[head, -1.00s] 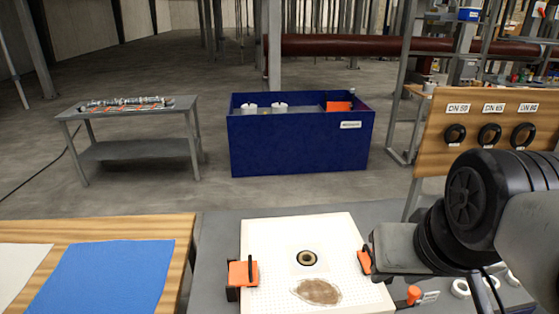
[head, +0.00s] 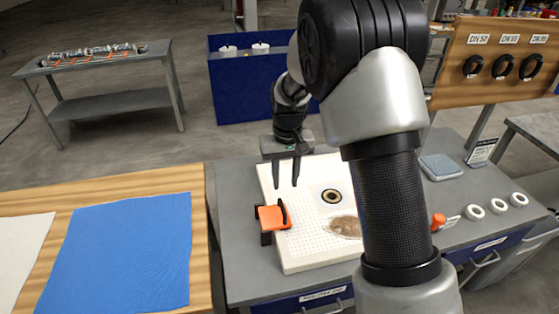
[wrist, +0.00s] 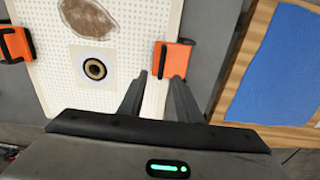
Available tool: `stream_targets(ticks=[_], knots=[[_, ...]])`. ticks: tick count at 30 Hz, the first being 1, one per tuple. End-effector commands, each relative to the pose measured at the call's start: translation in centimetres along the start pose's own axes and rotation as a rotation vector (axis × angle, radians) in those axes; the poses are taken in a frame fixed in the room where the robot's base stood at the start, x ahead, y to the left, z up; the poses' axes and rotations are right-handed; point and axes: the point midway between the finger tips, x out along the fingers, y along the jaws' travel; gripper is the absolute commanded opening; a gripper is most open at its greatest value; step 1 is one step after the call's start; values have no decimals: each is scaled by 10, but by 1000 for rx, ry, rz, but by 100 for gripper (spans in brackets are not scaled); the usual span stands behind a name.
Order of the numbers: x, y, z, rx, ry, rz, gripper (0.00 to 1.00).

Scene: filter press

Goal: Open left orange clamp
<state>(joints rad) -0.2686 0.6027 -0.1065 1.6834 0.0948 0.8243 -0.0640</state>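The left orange clamp (head: 272,218) sits on the left edge of the white perforated filter plate (head: 302,250). Its black handle stands up near the plate side. In the wrist view this clamp (wrist: 180,57) is at the right edge of the plate, just beyond the fingertips. My gripper (head: 286,186) points down above the plate's far left corner, behind the clamp in the head view. Its two fingers are apart with nothing between them. The wrist view shows the gripper (wrist: 159,76) close to the clamp, contact not visible. The other orange clamp (wrist: 15,45) is hidden by my arm in the head view.
The plate has a dark-ringed centre hole (head: 331,196) and a brown patch (head: 345,227). A wooden table with a blue cloth (head: 125,250) stands left. White rings (head: 497,204) and a grey-blue pad (head: 440,167) lie right. A blue bin (head: 235,95) stands behind.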

Motion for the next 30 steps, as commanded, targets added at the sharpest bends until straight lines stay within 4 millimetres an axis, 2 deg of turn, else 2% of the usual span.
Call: stream_targets(ticks=[1,4,14,30], knots=[[18,-2,-4,-7,-17,4,31],[35,-5,-8,-15,-31,8,31],[56,-7,-8,-18,-37,9,31],[119,-6,-5,-17,-38,9,31]])
